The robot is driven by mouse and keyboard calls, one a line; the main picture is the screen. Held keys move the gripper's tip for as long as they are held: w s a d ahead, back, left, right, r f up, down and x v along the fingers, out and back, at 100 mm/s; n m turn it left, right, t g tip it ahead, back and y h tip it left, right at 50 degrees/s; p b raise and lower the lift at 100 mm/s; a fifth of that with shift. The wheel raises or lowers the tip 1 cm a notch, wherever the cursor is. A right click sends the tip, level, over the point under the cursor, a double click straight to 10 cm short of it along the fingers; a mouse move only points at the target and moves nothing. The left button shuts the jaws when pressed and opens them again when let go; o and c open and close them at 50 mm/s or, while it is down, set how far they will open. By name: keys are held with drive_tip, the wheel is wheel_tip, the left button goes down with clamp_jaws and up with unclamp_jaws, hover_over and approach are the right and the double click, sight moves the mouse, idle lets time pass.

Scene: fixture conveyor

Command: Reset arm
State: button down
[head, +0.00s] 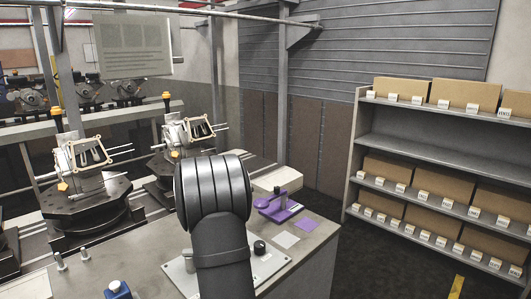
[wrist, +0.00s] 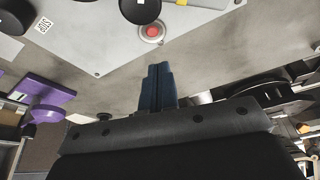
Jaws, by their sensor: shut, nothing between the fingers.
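My gripper (wrist: 159,80) shows in the wrist view as two dark blue fingers pressed together, shut with nothing between them. It is over the grey bench top, clear of the objects in view. In the head view my dark arm link stands in the middle foreground, and I cannot make out the gripper there.
A purple fixture (head: 277,206) and a purple pad (head: 306,223) lie on the bench (head: 312,243) to the right of my arm. A red button (wrist: 152,32) is near the fingers. Conveyor fixtures (head: 88,192) stand at left, shelves (head: 415,151) with boxes at right.

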drive_tip(key=shift+w+a, duration=0.4)
drive_tip(key=shift+w, duration=0.3)
drive_tip(key=shift+w+a, duration=0.35)
drive_tip(key=shift+w, duration=0.3)
drive_tip(key=c, duration=2.1)
unclamp_jaws()
drive_tip(key=o, duration=1.1)
drive_tip(key=shift+s+r, duration=0.1)
drive_tip(key=shift+r, duration=0.1)
drive_tip(key=shift+c, duration=0.2)
drive_tip(key=o, duration=1)
drive_tip(key=r+m, duration=0.1)
drive_tip(key=s+r+m, duration=0.1)
drive_tip(key=r+m, duration=0.1)
drive_tip(key=s+d+r+m+g, duration=0.1)
drive_tip(key=shift+r+m+h, duration=0.3)
drive_tip(key=shift+r, duration=0.1)
drive_tip(key=shift+o, duration=0.2)
drive_tip(key=s+d+r+m+g+h, duration=0.1)
drive_tip(key=s+r+m, duration=0.2)
drive_tip(key=r+m, duration=0.2)
drive_tip(key=s+d+r+m+g, duration=0.1)
drive_tip(key=s+d+r+m, duration=0.1)
drive_tip(key=s+r+m, duration=0.3)
drive_tip(key=f, duration=0.3)
drive_tip(key=w+f, duration=0.1)
drive_tip(key=f, duration=0.5)
drive_tip(key=shift+w+a, duration=0.15)
